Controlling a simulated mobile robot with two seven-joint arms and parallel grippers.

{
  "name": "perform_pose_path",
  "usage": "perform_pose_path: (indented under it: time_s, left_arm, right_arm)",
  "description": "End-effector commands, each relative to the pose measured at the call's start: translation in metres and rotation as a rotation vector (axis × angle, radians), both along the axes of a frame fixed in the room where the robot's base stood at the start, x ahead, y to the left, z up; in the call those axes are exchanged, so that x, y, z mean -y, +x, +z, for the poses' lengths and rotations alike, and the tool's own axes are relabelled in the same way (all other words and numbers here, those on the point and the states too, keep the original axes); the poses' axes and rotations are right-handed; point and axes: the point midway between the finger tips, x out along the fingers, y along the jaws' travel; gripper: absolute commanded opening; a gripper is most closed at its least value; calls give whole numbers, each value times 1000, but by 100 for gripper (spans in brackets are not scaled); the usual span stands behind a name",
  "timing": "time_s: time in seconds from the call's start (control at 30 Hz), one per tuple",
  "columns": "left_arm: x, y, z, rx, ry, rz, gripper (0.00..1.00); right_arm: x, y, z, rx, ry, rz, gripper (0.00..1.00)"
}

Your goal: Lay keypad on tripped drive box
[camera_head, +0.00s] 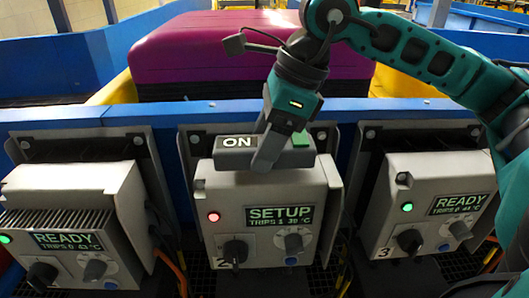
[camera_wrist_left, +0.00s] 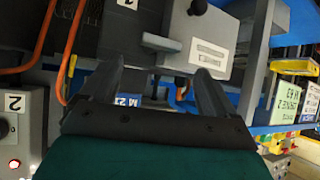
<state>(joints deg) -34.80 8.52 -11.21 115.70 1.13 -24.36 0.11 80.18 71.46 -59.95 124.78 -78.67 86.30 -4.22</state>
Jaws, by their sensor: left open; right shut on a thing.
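The keypad (camera_head: 235,158) is a dark grey bar with an ON label and a green button in the head view. My right gripper (camera_head: 268,150) is shut on it from above and covers its middle. The keypad lies across the upper front of the middle drive box (camera_head: 225,198); I cannot tell whether they touch. This box has a red lamp, a SETUP screen reading TRIPS 1, and the number 2. My left gripper (camera_wrist_left: 160,78) is open and empty in the left wrist view, and is not in the head view.
A left drive box (camera_head: 120,215) and a right drive box (camera_head: 425,175) show READY and green lamps. A blue rail (camera_head: 400,108) runs behind the boxes, with a purple case (camera_head: 200,60) beyond. Orange cables (camera_wrist_left: 45,35) hang near my left gripper.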

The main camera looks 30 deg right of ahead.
Motion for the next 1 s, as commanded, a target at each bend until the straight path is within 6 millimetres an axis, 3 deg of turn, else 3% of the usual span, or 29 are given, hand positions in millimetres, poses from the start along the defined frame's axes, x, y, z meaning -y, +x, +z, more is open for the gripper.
perform_pose_path:
  time_s: [0.1,0.37,0.57,0.6,0.7,1.0]
  left_arm:
    - [2,1,-1,1,-3,-4,89]
    - [4,3,4,9,-6,-7,89]
    - [4,3,-3,5,-7,-7,89]
    - [4,3,-1,3,-7,-7,89]
    - [4,3,-1,3,-7,-7,89]
    - [4,4,5,8,-7,-6,89]
  right_arm:
    - [0,0,-14,2,0,-1,21]
    - [0,0,-16,3,1,-1,21]
    - [0,0,-22,2,1,0,21]
    - [0,0,-20,1,0,0,63]
    - [0,0,-20,1,0,0,70]
    - [0,0,-15,2,0,-1,70]
